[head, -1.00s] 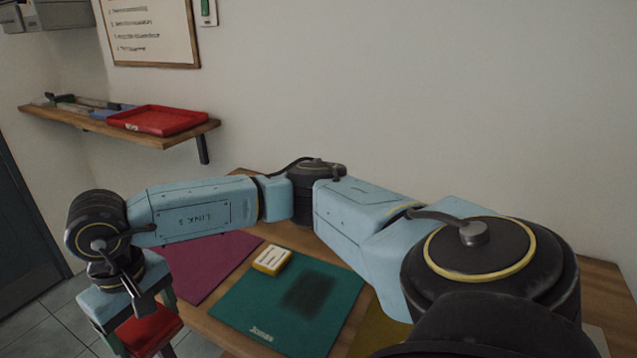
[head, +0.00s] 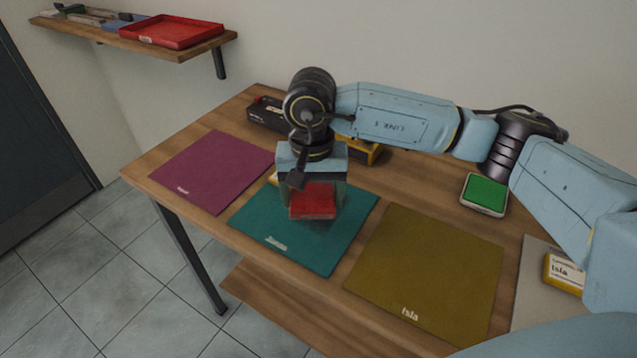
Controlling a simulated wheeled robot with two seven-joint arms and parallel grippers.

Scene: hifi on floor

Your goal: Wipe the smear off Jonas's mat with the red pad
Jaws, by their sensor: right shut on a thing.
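The teal mat (head: 345,240) has a white name at its front edge that reads like "Jonas". My right gripper (head: 312,190) is above this mat, pointing down and shut on the red pad (head: 313,203). The pad is at or just above the mat's middle; I cannot tell whether it touches. A dark patch, the smear (head: 318,226), shows faintly just in front of the pad, and the rest of that area is hidden by pad and gripper. My left gripper is out of view.
A purple mat (head: 212,172) lies left, an olive "Isla" mat (head: 425,270) right. A green pad (head: 484,192) lies behind the olive mat. A yellow "Isla" block (head: 565,272) is far right. A black box (head: 265,118) stands at the back. A shelf holds a red tray (head: 170,31).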

